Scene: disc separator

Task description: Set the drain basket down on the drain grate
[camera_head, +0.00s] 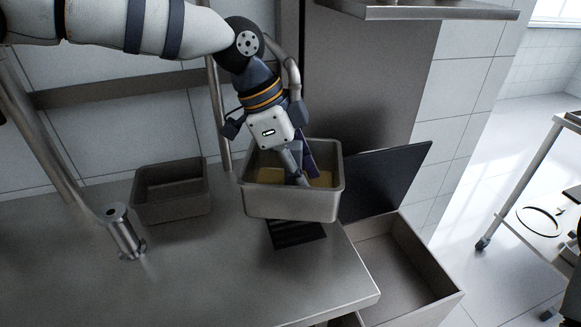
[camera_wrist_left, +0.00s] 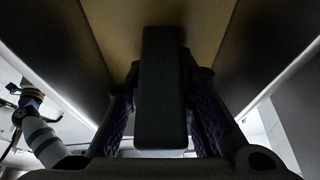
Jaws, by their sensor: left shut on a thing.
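The drain basket (camera_head: 292,206) is a grey metal open-topped box with yellowish patches inside, near the right end of the steel counter. My left gripper (camera_head: 301,178) reaches down into it. In the left wrist view its fingers are shut on a dark upright bar (camera_wrist_left: 164,90), apparently the basket's handle, with the basket's walls and yellowish floor around it. The drain grate (camera_head: 297,234) is a dark slotted patch in the counter, partly hidden by the basket. The basket is over the grate's back part, slightly tilted; I cannot tell whether they touch. My right gripper is not in view.
A second, empty grey box (camera_head: 172,191) stands to the left on the counter (camera_head: 200,285). A short metal post (camera_head: 124,234) stands in front of it. An open bin (camera_head: 403,268) and a dark panel (camera_head: 385,180) are at right. The counter's front is clear.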

